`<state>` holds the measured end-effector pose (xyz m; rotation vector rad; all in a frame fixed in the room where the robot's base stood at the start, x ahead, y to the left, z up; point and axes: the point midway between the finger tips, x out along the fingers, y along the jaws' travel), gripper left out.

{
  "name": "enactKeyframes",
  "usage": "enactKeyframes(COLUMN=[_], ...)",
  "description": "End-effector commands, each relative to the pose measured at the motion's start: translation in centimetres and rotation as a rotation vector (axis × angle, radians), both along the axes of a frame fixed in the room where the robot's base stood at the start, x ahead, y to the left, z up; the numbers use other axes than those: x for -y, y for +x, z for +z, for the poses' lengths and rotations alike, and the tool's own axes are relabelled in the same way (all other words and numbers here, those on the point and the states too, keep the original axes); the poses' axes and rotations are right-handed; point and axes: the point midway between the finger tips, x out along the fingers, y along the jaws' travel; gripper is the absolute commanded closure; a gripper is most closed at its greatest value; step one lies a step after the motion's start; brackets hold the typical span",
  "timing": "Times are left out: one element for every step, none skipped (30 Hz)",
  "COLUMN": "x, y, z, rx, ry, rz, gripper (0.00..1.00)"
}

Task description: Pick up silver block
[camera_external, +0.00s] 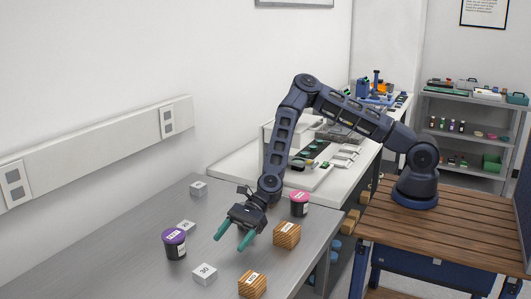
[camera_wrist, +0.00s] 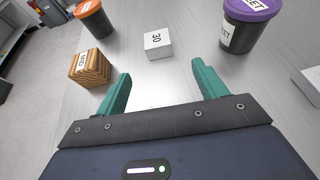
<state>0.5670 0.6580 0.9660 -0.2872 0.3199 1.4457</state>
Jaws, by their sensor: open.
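A pale silver-grey block (camera_external: 204,273) with a label reading 30 sits on the grey metal bench. It also shows in the wrist view (camera_wrist: 158,43), ahead of the fingers and between their lines. A similar pale block (camera_external: 186,227) lies beside the purple-lidded jar, partly cut off at the right edge of the wrist view (camera_wrist: 312,80). Another pale block (camera_external: 198,188) stands farther back. My gripper (camera_external: 232,236) has two green fingers spread apart above the bench, with nothing between them; in the wrist view it is also open (camera_wrist: 158,88).
A purple-lidded dark jar (camera_external: 175,246) stands near the labelled block. Wooden blocks (camera_external: 252,286) (camera_external: 287,235) and a pink-lidded jar (camera_external: 299,204) stand to the right. The wrist view shows an orange-lidded jar (camera_wrist: 93,18) near the bench edge. Bare bench lies between them.

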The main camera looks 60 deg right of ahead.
Motion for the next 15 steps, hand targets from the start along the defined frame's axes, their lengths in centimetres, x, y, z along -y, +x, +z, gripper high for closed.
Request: enactKeyframes(x=[-0.1, -0.2, -0.5, -0.8, -1.1, -1.6, -2.0, -2.4, -2.9, -3.3, -3.7, -4.1, -4.4, -4.6, -4.9], y=[0.0, 0.0, 0.0, 0.0, 0.0, 0.1, 0.1, 0.1, 0.2, 0.2, 0.2, 0.3, 0.4, 0.4, 0.4], z=[-0.3, -0.4, -0.6, -0.7, -0.8, -1.0, -1.2, -1.4, -1.6, -1.8, -1.9, -2.1, -2.2, -2.3, -2.4], rx=[0.001, 0.001, 0.002, 0.002, 0.001, 0.001, 0.000, 0.000, 0.001, 0.001, 0.000, 0.001, 0.001, 0.001, 0.000], ry=[0.000, 0.000, 0.001, 0.001, 0.001, 0.001, 0.001, 0.000, 0.000, 0.000, 0.000, 0.001, 0.001, 0.000, 0.000], rz=[0.001, 0.001, 0.002, 0.002, 0.001, 0.001, 0.001, 0.001, 0.001, 0.001, 0.002, 0.001, 0.001, 0.001, 0.002], gripper=[0.29, 0.29, 0.29, 0.29, 0.29, 0.29, 0.29, 0.29, 0.29, 0.29, 0.29, 0.29, 0.29, 0.29, 0.29])
